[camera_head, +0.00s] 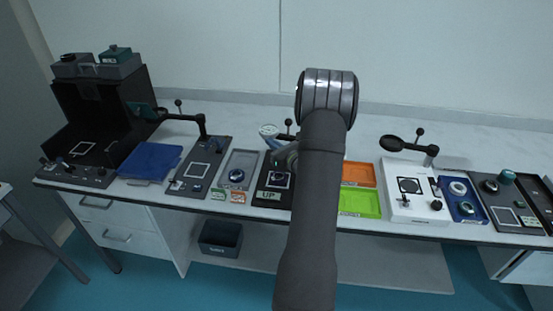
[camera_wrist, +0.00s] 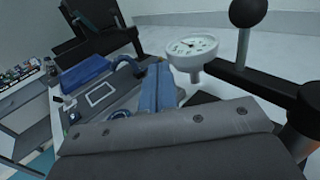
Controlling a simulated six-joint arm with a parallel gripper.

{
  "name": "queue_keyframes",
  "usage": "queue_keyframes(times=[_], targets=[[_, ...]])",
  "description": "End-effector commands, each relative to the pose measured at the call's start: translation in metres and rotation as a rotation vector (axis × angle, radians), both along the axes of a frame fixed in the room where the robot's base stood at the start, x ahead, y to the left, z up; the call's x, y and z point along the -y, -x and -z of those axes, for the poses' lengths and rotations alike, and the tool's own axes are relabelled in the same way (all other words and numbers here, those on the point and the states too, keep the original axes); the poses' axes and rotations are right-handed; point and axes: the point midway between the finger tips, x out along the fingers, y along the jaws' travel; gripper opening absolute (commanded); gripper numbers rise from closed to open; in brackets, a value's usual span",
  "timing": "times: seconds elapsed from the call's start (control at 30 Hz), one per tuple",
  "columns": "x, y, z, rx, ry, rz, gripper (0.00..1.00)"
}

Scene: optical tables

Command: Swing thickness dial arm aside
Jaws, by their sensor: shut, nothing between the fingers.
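The thickness dial arm (camera_wrist: 262,86) is a black bar with a white round dial gauge (camera_wrist: 192,47) at its end. A black ball knob (camera_wrist: 248,12) stands on a thin rod on the bar, and the bar meets a dark post at the right edge. In the head view the dial (camera_head: 268,130) sits over the back of a black station marked UP (camera_head: 271,195), partly hidden by my arm. My gripper (camera_wrist: 158,66) is shut and empty, its blue fingers together, left of and below the dial in the wrist view. Contact with the dial arm cannot be seen.
To the right are orange (camera_head: 357,174) and green (camera_head: 360,204) trays and a white station (camera_head: 425,205) with another magnifier. The bench's back strip is clear.

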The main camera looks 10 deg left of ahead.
Motion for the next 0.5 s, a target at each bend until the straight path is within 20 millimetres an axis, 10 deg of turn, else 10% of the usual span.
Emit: queue_keyframes(times=[0.5], targets=[[0.033, 0.100, 0.001, -0.004, 0.000, 0.002, 0.00]])
